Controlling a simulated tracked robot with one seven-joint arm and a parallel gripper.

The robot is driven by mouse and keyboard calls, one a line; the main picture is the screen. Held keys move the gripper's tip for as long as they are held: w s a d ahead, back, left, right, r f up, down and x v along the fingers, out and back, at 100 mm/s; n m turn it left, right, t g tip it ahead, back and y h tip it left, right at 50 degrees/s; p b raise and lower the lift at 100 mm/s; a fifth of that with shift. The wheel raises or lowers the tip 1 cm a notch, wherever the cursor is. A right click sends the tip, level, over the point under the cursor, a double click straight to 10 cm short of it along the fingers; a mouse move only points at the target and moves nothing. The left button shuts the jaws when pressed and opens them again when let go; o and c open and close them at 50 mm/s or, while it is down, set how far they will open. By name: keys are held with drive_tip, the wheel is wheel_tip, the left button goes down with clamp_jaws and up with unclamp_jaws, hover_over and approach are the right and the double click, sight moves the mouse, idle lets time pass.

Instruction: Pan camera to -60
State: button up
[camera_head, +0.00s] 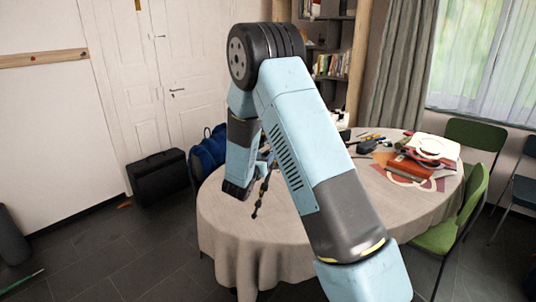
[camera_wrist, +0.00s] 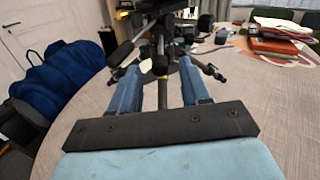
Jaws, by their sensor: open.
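A black tripod (camera_wrist: 160,45) stands on the round table (camera_wrist: 285,105), straight ahead in the wrist view. A dark handle-like part (camera_wrist: 120,54) sticks out to its left. My gripper (camera_wrist: 160,75) is open, with one blue finger on each side of the tripod's lower middle part. I cannot tell whether either finger touches it. The tripod's upper part is cut off by the top edge, so I cannot make out a camera on it. In the head view my arm hides most of the tripod; one thin dark leg (camera_head: 262,192) shows on the tablecloth.
Books (camera_wrist: 270,38) and papers lie at the table's right side. A blue bag (camera_wrist: 62,78) is left of the table. A black case (camera_head: 158,178) stands on the floor by the door. Green chairs (camera_head: 455,225) are at the right. The floor at front left is mostly clear.

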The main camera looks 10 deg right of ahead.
drive_tip(key=shift+x, duration=2.35)
drive_tip(key=shift+c, duration=0.2)
clamp_jaws()
